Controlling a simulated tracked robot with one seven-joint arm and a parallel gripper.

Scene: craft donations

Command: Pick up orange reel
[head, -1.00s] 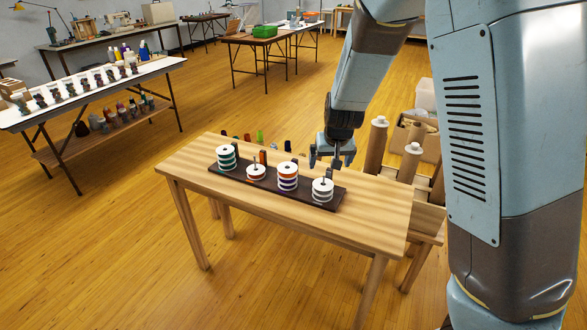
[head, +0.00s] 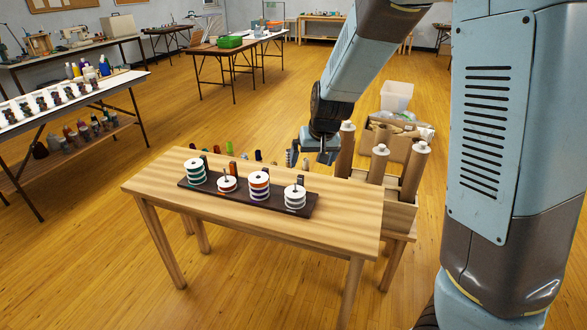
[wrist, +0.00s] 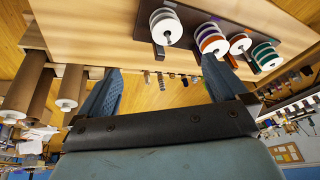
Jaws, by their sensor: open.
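A dark rack (head: 237,203) on the wooden table holds several stacks of white-flanged reels on posts. The second stack from the left (head: 227,184) is low and shows orange-red thread; in the wrist view it appears upside down (wrist: 240,43). The third stack (head: 259,187) is taller, with orange and purple bands; it also shows in the wrist view (wrist: 210,38). Green reels (head: 194,172) stand at the left end, white-grey ones (head: 295,197) at the right. My gripper (head: 314,158) is open and empty beyond the table's far edge, apart from the reels; its fingers frame the wrist view (wrist: 160,88).
Tall brown rolls (head: 414,170) stand in a bin to the right, close to my gripper. A box (head: 397,139) and a white bin (head: 397,95) sit behind. The table's front part is clear.

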